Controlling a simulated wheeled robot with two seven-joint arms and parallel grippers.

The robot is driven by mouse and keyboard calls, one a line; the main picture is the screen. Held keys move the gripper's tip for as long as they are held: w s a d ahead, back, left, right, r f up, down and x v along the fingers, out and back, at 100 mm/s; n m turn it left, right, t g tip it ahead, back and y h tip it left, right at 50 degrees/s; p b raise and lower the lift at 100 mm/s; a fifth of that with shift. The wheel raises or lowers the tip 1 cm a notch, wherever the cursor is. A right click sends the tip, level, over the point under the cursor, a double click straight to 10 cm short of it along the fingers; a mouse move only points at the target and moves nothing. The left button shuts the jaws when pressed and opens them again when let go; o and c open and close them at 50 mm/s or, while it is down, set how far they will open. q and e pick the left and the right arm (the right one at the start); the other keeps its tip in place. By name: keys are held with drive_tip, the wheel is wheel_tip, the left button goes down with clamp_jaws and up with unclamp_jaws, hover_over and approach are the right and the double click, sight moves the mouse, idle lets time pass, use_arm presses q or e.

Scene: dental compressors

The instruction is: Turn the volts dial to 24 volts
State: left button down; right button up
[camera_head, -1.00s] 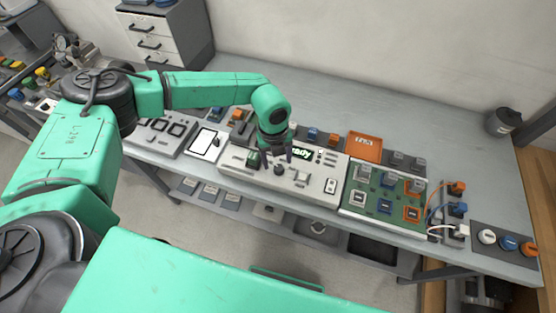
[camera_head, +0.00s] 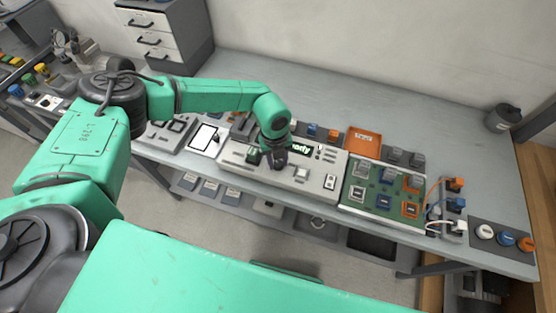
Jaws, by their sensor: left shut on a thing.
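The control panel (camera_head: 313,182) is a light grey box on the bench, with a small dark screen (camera_head: 302,148) showing green-white letters partly hidden by my arm. My left gripper (camera_head: 278,163) points down onto the panel's front, left of its middle. It is shut on a small dark dial, which is mostly hidden between and under the fingers. The dial's markings and pointer cannot be read. A green-lit switch (camera_head: 253,157) sits just left of the gripper, and a white switch (camera_head: 330,182) sits at the panel's right. My right gripper is not in view.
A green circuit board (camera_head: 388,190) with several chips stands right of the panel. An orange tray (camera_head: 364,143) lies behind it. A white tablet (camera_head: 203,138) lies to the left. The bench's back right is clear, apart from a dark cup (camera_head: 502,118).

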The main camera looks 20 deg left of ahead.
use_arm(q)
drive_tip(key=m+b, duration=0.3)
drive_tip(key=m, duration=0.1)
drive_tip(key=shift+f, duration=0.2)
drive_tip(key=m+b, duration=0.3)
drive_tip(key=shift+w+m, duration=0.1)
drive_tip(key=shift+m, duration=0.2)
drive_tip(key=m+b, duration=0.7)
drive_tip(key=m, duration=0.1)
drive_tip(key=shift+g+b, duration=0.3)
drive_tip(key=shift+b, duration=0.05)
drive_tip(key=m+b, duration=0.3)
drive_tip(key=m, duration=0.1)
drive_tip(key=shift+w+r+m+b, duration=0.1)
drive_tip(key=shift+m+b, duration=0.2)
drive_tip(key=shift+r+m+y+b, duration=0.15)
drive_tip(key=shift+m+y+b, duration=0.15)
drive_tip(key=shift+m+b, duration=1.05)
drive_tip(key=shift+m+p, duration=0.3)
drive_tip(key=shift+m, duration=0.15)
drive_tip(key=shift+r, duration=0.1)
drive_tip(key=c, duration=0.5)
unclamp_jaws()
